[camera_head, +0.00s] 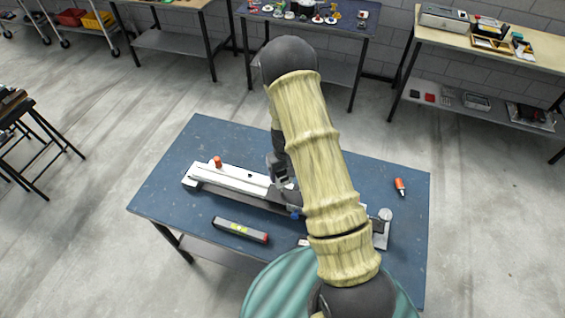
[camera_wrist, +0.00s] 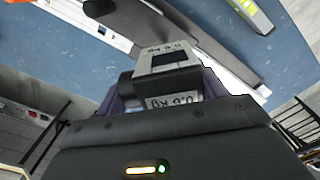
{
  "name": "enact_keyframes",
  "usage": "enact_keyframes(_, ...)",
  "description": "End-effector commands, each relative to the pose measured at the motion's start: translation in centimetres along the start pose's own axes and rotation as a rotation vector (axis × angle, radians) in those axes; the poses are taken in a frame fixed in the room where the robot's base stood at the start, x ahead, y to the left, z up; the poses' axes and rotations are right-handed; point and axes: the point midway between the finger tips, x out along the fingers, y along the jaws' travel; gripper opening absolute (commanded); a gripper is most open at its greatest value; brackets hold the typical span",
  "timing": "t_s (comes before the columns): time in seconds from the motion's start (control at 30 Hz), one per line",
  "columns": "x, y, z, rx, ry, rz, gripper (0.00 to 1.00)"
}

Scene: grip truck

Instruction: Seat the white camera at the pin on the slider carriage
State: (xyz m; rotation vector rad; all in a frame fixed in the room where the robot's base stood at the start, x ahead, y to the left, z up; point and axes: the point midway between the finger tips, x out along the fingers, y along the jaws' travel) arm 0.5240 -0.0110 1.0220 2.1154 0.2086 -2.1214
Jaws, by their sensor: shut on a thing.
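My gripper (camera_wrist: 163,85) is shut on the white camera (camera_wrist: 150,62), a pale grey-white block with a dark window and "0.6 kg" markings. In the head view my gripper (camera_head: 283,180) is at the slider's middle, and my arm hides most of it and the camera. The slider (camera_head: 225,178) is a long white rail with a dark lower bar, lying across the blue table. In the wrist view the rail (camera_wrist: 75,15) passes beyond the camera. I cannot make out the carriage or pin, nor tell whether the camera touches the slider.
The slider is on a blue table (camera_head: 165,195). A spirit level (camera_head: 240,229) lies in front of the rail. An orange knob (camera_head: 218,162) stands behind the rail's left part. An orange-and-black tool (camera_head: 400,186) lies at the right. The table's back left is clear.

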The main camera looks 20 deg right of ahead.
Motion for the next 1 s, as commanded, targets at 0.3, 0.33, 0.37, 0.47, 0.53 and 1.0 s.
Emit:
enact_keyframes(0.3, 0.1, 0.1, 0.0, 0.002, 0.001, 0.0, 0.48)
enact_keyframes(0.33, 0.1, 0.1, 0.0, 0.001, 0.001, 0.0, 0.48)
enact_keyframes(0.37, 0.1, 0.1, 0.0, 0.001, 0.001, 0.0, 0.48)
enact_keyframes(0.47, 0.4, 0.1, 0.0, 0.002, 0.001, 0.0, 0.48)
enact_keyframes(0.53, 0.6, 0.1, 0.0, 0.002, 0.001, 0.0, 0.48)
enact_keyframes(1.0, 2.3, 0.0, -0.1, 0.0, 0.002, 0.001, 0.48)
